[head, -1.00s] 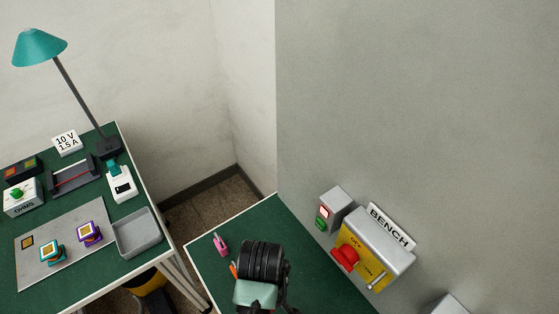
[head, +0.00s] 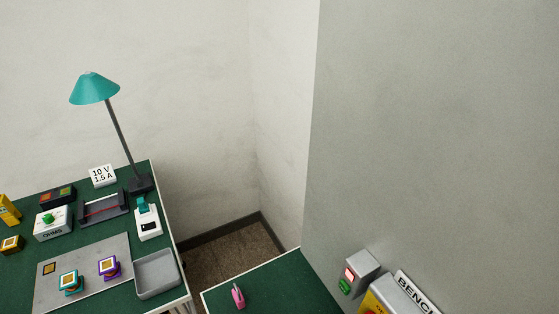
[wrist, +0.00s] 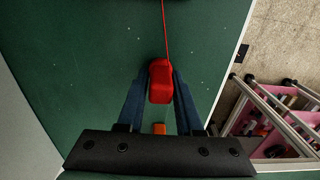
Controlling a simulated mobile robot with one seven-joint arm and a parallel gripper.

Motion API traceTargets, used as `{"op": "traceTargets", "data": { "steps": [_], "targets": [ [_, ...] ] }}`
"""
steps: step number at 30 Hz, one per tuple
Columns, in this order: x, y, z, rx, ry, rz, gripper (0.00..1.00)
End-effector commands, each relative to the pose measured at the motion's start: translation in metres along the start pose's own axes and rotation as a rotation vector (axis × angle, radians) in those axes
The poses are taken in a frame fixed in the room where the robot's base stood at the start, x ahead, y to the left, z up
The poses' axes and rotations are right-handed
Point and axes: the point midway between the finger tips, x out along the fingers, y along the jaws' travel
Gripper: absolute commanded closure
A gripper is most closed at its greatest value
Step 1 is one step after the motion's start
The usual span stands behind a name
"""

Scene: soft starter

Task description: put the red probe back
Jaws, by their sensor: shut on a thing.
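My gripper (wrist: 160,76) shows in the wrist view with its two dark blue fingers closed on a red block-shaped body, which I take for the red probe (wrist: 160,84). A thin red lead runs from it to the top edge of the picture. The probe is over a green surface; I cannot tell its height above it. My gripper is out of the head view. In the head view, a dark cradle (head: 104,208) with a thin red line across it stands on the left green bench.
The left bench also holds an OHMS box (head: 53,223), a grey tray (head: 157,273), a white device (head: 148,222) and a teal lamp (head: 94,89). A pink item (head: 238,296) lies on the near bench. A floor gap separates the benches.

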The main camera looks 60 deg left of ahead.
Motion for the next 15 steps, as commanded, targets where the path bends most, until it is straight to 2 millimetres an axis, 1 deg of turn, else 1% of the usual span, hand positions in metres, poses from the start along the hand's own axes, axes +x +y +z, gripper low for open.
{"op": "traceTargets", "data": {
  "steps": [2,3,7,8,15],
  "targets": [
    [0.0035,0.0000,0.0000,0.000,0.000,0.000,1.00],
    [0.0028,-0.0001,0.0000,0.000,0.000,0.000,0.60],
    [0.0025,-0.0001,0.0001,0.000,-0.001,0.000,0.37],
    [0.0025,-0.0001,0.0001,0.000,-0.001,0.000,0.35],
    [0.0021,-0.0001,0.0001,0.000,0.000,0.000,0.35]
  ]
}}
